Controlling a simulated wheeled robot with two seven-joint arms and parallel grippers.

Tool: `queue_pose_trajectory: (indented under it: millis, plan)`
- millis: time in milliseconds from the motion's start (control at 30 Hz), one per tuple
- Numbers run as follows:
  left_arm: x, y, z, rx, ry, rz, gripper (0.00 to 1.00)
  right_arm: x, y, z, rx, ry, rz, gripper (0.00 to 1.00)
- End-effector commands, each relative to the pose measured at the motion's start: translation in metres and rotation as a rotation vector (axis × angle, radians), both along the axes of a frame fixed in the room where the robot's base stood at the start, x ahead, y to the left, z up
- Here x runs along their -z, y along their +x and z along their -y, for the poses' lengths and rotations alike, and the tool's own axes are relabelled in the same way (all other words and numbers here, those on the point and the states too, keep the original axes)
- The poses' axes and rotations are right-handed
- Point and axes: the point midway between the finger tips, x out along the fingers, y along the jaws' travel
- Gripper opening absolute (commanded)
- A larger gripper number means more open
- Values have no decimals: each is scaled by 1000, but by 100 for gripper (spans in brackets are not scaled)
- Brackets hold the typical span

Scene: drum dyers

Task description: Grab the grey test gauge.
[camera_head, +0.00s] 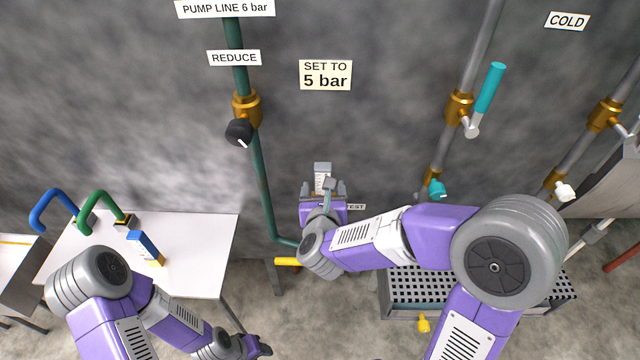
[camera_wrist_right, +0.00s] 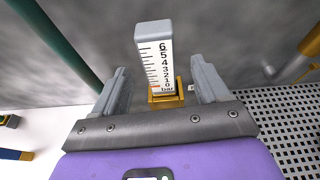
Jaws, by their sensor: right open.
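The grey test gauge (camera_wrist_right: 155,60) stands upright in the right wrist view, with a printed bar scale from 0 to 6 and an orange mark near 0. Its foot is at a brass-yellow fitting (camera_wrist_right: 166,101). My right gripper (camera_wrist_right: 161,80) is open, one finger on each side of the gauge, with visible gaps. In the head view the gauge (camera_head: 322,170) shows just beyond my right gripper (camera_head: 323,188), its lower part hidden. My left gripper (camera_head: 259,347) is low at the bottom, away from the gauge; its fingers are unclear.
A green pipe (camera_head: 262,180) with a black knob (camera_head: 240,132) runs down the wall left of the gauge. A white table (camera_head: 195,235) stands at left, bearing green and blue hooked tubes and a blue block (camera_head: 144,245). A perforated grate (camera_head: 410,285) lies right, below a teal-handled valve (camera_head: 490,88).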

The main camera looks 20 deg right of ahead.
Motion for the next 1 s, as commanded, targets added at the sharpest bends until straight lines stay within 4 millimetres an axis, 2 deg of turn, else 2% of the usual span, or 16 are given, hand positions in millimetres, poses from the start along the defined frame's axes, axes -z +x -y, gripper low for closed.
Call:
queue_pose_trajectory:
  millis: [167,633,933,1000]
  plan:
    - [1,0,0,0,0,0,43,-3,8,4,34,53,30,74]
    - [0,0,0,0,0,0,43,18,64,16,31,50,28,74]
    - [0,0,0,0,0,0,43,19,69,18,29,50,29,74]
    - [0,0,0,0,0,0,43,19,68,18,29,50,29,65]
